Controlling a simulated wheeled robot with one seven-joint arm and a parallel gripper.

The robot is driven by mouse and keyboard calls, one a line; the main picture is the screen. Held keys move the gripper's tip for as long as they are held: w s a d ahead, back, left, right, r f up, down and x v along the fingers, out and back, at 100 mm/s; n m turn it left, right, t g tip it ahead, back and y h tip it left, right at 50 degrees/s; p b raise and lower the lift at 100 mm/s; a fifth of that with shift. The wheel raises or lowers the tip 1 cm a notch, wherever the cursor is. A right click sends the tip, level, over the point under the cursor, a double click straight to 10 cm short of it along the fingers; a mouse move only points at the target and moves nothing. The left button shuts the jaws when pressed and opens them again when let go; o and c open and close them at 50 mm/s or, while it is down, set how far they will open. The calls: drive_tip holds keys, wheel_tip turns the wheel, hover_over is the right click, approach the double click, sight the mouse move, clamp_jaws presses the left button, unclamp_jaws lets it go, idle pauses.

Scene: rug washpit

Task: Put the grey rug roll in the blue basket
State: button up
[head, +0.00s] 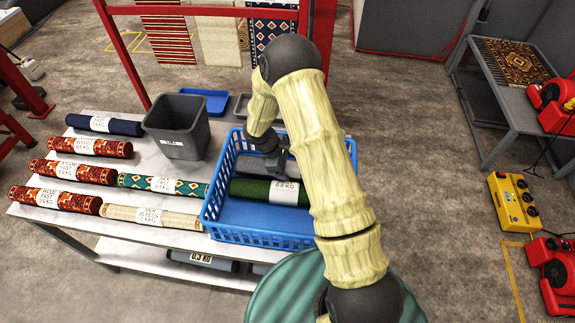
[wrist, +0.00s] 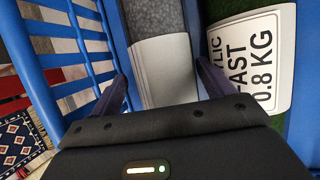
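The grey rug roll (wrist: 155,15), with a white label band, lies between the two fingers of my gripper (wrist: 162,70) in the wrist view. The fingers press close on both sides of its label. In the head view my gripper (head: 279,170) is down inside the blue basket (head: 262,238), at its back part; the grey roll is mostly hidden there by my arm. The basket's slatted wall also shows in the wrist view (wrist: 68,52). I cannot tell whether the roll touches the basket floor. A green roll (head: 250,189) labelled 0.8 KG lies in the basket beside it.
Several labelled rug rolls lie on the table left of the basket, including a teal one (head: 163,185) and a cream one (head: 152,216). A grey bin (head: 177,127) stands behind them. A blue tray (head: 205,102) and red frame (head: 124,55) are farther back.

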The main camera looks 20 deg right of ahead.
drive_tip(key=shift+r, duration=0.1)
drive_tip(key=v, duration=1.2)
idle(0.4)
drive_tip(key=s+d+r+m+t+y, duration=0.1)
drive_tip(key=s+d+r+m+y, duration=0.1)
drive_tip(key=s+r+m, duration=0.3)
drive_tip(key=s+d+r+m+t+y, duration=0.1)
drive_tip(key=s+r+m, duration=0.5)
drive_tip(key=s, duration=0.7)
drive_tip(key=shift+s+d+m+t+y, duration=0.25)
drive_tip(key=shift+d+m+t+y, duration=0.15)
drive_tip(key=shift+d+m+y, duration=0.65)
drive_tip(key=shift+a, duration=0.1)
